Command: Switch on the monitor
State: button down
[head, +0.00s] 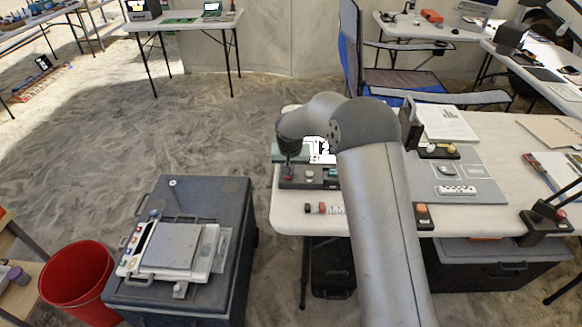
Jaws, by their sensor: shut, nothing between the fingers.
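My arm reaches over the white table and bends down at its left end. My gripper (288,170) is small, dark and shut, with nothing seen in it. It points down at a dark box (315,184) with a red button (288,178) at its left end. I cannot tell whether the fingertips touch the box. A dark upright panel (410,122) stands just right of my arm; I cannot tell whether it is the monitor. A screen (478,7) is partly visible on the far right table. My arm hides part of the white table.
A dark case (236,200) with a scale-like device (172,246) stands left, beside a red bin (75,278). A blue-sided chair (349,55) stands behind. Sandy floor is open at left.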

notch_tip(320, 180, up, 14)
jog(key=shift+p, duration=0.4)
dwell(0.4)
jog(key=s+d+r+g, duration=0.1)
jog(key=s+d+r, duration=0.15)
jog(key=s, duration=0.55)
jog(key=s+d+r, duration=0.1)
jog(key=s+d, duration=0.3)
jog(key=s, duration=0.3)
jog(key=s+d+r+g, duration=0.15)
jog(key=s+d, duration=0.25)
jog(key=s, duration=0.4)
jog(key=s+d+f, duration=0.1)
jog(key=s+f, duration=0.1)
jog(key=s, duration=0.8)
jog(key=s+d+f, duration=0.2)
jog(key=s, duration=0.7)
jog(key=shift+s+d+n+p, duration=0.25)
jog(key=shift+s+n+p, duration=0.05)
jog(key=shift+s+n, duration=0.1)
